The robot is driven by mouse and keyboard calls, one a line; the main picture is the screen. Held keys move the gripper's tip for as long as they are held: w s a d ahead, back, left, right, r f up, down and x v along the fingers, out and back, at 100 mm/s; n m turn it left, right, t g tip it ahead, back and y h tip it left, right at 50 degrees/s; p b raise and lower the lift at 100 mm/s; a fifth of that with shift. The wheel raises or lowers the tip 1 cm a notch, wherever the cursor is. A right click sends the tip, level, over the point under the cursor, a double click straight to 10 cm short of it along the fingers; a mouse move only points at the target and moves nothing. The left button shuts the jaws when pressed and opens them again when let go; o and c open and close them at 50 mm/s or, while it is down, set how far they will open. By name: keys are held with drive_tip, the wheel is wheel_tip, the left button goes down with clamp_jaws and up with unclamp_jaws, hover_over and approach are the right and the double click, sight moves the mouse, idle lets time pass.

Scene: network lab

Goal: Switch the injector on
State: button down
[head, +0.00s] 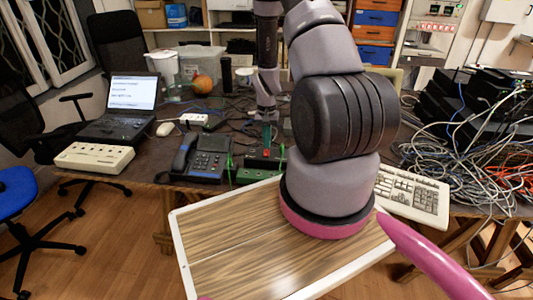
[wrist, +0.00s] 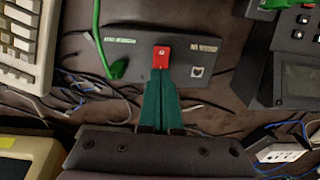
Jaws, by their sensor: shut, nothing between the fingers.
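The injector (wrist: 205,72) is a dark box with white labels and a port, lying across the middle of the wrist view. It has a red switch (wrist: 161,56) with a small pale mark. My gripper (wrist: 158,84) is shut and empty. Its teal fingertips are right at the near edge of the red switch; I cannot tell whether they touch it. The fingers partly cover the box's front. In the head view my gripper (head: 267,143) points down just above the injector (head: 262,163), behind my arm. The switch's on or off position is not clear.
A desk phone (head: 203,157) stands left of the injector, and a keyboard (head: 412,194) lies to the right. A green cable (wrist: 97,40) runs into the injector's left side in the wrist view. Tangled cables (head: 470,150) and black network boxes crowd the table's right side.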

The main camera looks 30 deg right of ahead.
drive_tip(key=shift+f, duration=0.9)
idle(0.4)
drive_tip(key=shift+r, duration=3.5)
wheel_tip(320, 180, up, 13)
drive_tip(key=t, duration=0.2)
hover_over(267, 150)
drive_tip(key=w+a, duration=0.1)
drive_tip(key=a, duration=0.2)
drive_tip(key=s+a+r+n+t, duration=0.1)
drive_tip(key=s+a+r, duration=0.1)
drive_tip(key=r, duration=0.5)
drive_tip(key=s+a+r+t, duration=0.1)
drive_tip(key=s+a+r, duration=0.1)
drive_tip(key=r, duration=0.6)
drive_tip(key=s+a+r+t+y, duration=0.1)
drive_tip(key=s+a+r, duration=0.2)
drive_tip(key=s+r, duration=0.4)
drive_tip(key=s+a+r+n+t+y, duration=0.1)
drive_tip(key=s+a+r+t, duration=0.1)
drive_tip(key=s+r, duration=0.6)
drive_tip(key=shift+s+a+n, duration=0.3)
drive_tip(key=shift+s+a, duration=0.5)
drive_tip(key=shift+s, duration=0.15)
